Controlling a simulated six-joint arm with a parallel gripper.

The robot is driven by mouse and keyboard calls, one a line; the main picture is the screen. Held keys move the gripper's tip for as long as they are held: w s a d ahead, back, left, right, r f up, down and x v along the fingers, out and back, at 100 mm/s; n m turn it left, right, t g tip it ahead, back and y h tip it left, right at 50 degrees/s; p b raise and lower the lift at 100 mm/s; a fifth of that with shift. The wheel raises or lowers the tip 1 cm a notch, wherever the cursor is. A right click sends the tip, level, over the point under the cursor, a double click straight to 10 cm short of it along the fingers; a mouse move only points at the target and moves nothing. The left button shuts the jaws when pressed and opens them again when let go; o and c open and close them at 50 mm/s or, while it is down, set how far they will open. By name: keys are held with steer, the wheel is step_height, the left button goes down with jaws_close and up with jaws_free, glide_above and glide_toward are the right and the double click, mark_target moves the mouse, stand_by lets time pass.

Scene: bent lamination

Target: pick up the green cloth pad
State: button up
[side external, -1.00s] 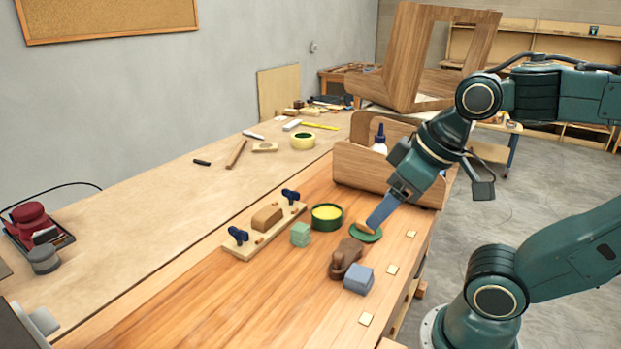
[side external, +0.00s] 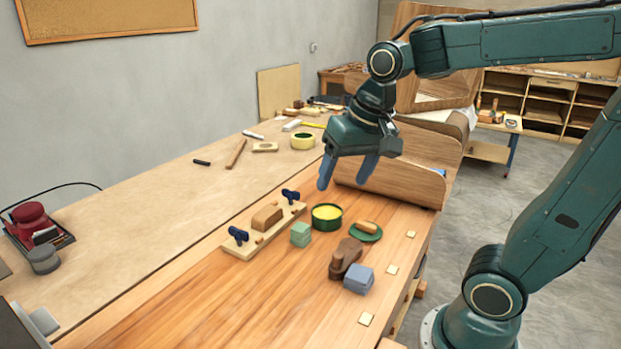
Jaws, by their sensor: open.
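The green cloth pad (side external: 300,234) is a small pale green block, like a folded cloth, on the orange-brown wood bench top. It stands just left of a round dark green tin (side external: 327,217) with yellow content. My gripper (side external: 343,185) is open and empty, with its two blue fingers apart and pointing down. It hangs in the air above and behind the tin, up and to the right of the pad in the picture. Nothing hides the pad from this side.
A wooden jig (side external: 266,225) with blue clamps stands left of the pad. A green disc (side external: 366,232) bearing a small wooden piece (side external: 368,227), a brown block (side external: 346,258) and a blue-grey block (side external: 358,278) lie to the right. A bent wood form (side external: 400,178) stands behind.

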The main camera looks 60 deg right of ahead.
steer(key=w+d+f+m+g, duration=0.25)
steer(key=w+d+m, duration=0.3)
steer(key=w, duration=0.35)
steer(key=m+g, duration=0.1)
steer(key=m, duration=0.5)
glide_above(302, 227)
step_height(302, 227, down, 8)
steer(key=shift+d, duration=0.25)
step_height(302, 227, down, 8)
steer(key=shift+f, duration=0.25)
steer(key=shift+w+a+f, duration=0.1)
steer(key=shift+f, duration=1.2)
steer(key=shift+a+f, duration=0.1)
steer(key=shift+f, duration=1.2)
